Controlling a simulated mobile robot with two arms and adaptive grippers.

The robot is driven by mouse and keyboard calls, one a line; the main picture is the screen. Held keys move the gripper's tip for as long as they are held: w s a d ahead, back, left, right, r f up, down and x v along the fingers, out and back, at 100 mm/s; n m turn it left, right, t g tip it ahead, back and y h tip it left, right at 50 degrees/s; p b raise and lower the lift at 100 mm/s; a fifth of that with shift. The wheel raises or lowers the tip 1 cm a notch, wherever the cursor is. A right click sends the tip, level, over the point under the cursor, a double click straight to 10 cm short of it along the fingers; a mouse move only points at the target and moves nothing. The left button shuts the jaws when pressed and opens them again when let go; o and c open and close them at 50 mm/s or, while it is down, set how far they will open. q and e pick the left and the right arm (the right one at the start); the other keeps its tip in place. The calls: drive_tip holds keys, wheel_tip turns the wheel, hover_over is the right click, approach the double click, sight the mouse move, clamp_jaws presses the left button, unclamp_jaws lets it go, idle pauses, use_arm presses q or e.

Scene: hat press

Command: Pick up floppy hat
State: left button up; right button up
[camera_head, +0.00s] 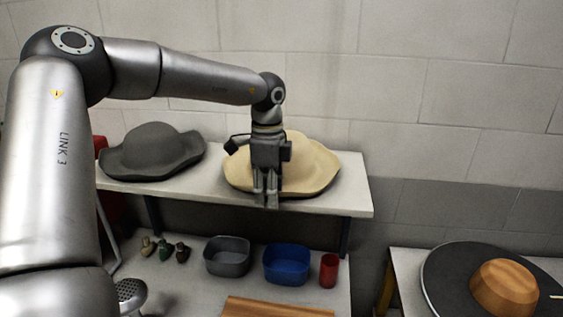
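A cream floppy hat (315,168) with a wavy brim lies on the upper white shelf. A dark grey floppy hat (152,150) lies on the same shelf to its left. My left gripper (267,203) points down in front of the cream hat and covers part of its crown and brim. Its fingers are close together at the hat's front brim, near the shelf's front edge. I cannot tell whether they touch the brim or hold it. My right gripper is not in view.
The upper shelf (345,203) has bare room at its right end. Below stand a grey bin (228,257), a blue bin (287,265), a red cup (329,270) and small figures (164,249). A wooden hat form (503,287) sits on a black disc at right.

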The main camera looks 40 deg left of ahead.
use_arm(q)
clamp_jaws()
drive_tip(key=shift+r, duration=0.15)
